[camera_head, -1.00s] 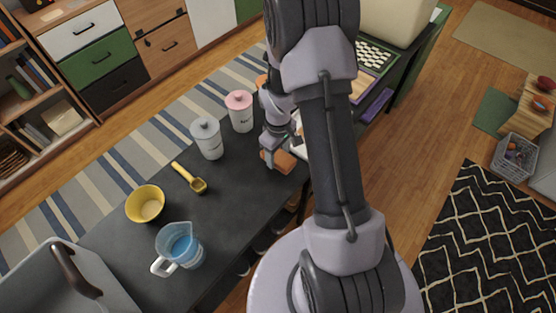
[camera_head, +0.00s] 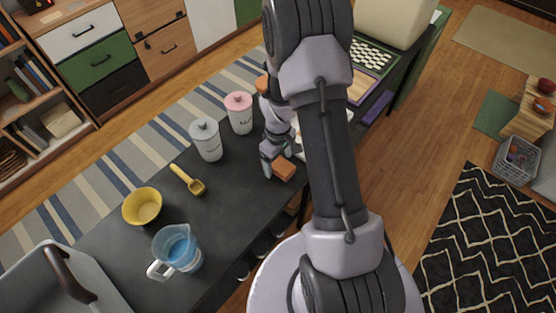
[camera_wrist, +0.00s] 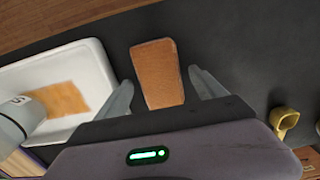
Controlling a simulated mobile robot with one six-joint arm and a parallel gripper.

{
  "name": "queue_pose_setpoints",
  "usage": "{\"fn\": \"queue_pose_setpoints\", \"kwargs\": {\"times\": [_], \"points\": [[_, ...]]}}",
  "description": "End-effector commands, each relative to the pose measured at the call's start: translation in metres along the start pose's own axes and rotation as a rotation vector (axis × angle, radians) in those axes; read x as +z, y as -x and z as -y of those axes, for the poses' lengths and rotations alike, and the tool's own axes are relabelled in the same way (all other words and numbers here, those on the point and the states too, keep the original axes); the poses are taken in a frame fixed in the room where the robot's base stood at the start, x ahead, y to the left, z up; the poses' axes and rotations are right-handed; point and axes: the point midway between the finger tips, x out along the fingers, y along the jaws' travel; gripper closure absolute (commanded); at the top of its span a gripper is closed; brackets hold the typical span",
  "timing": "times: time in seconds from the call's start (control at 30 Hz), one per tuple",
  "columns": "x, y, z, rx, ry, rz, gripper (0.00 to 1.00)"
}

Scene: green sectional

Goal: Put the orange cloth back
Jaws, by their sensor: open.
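A thick orange block-shaped piece (camera_head: 284,168), which looks like the folded orange cloth, lies on the dark counter. In the wrist view the orange cloth (camera_wrist: 158,72) shows between the spread fingers, with gaps on both sides. My gripper (camera_wrist: 160,82) is open around it and holds nothing. In the head view my gripper (camera_head: 272,161) is low over the counter, with a finger beside the cloth's left end. A white tray (camera_wrist: 108,72) lies left of the cloth in the wrist view, with a flat orange-tan patch (camera_wrist: 62,98) inside. My arm hides most of this tray in the head view.
A white canister (camera_head: 206,142) and a pink-lidded canister (camera_head: 240,116) stand left of my gripper. A yellow scoop (camera_head: 188,181), yellow bowl (camera_head: 142,207) and blue-filled measuring jug (camera_head: 176,249) are nearer. A grey bin (camera_head: 40,285) is at lower left. Counter between scoop and cloth is clear.

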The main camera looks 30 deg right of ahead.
Motion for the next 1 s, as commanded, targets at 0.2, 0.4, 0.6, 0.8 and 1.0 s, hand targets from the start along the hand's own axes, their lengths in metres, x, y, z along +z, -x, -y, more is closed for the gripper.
{"fn": "queue_pose_setpoints", "kwargs": {"times": [0.2, 0.4, 0.6, 0.8, 1.0], "points": [[-0.001, 0.061, -0.001, 0.003, 0.001, -0.004, 0.20], [-0.001, 0.107, 0.000, 0.002, 0.000, -0.003, 0.20], [-0.004, 0.143, 0.005, 0.012, -0.031, -0.025, 0.20], [0.006, 0.286, 0.076, 0.030, -0.296, -0.219, 0.20], [0.070, 0.377, 0.171, -0.083, -0.581, -0.437, 0.20]]}}
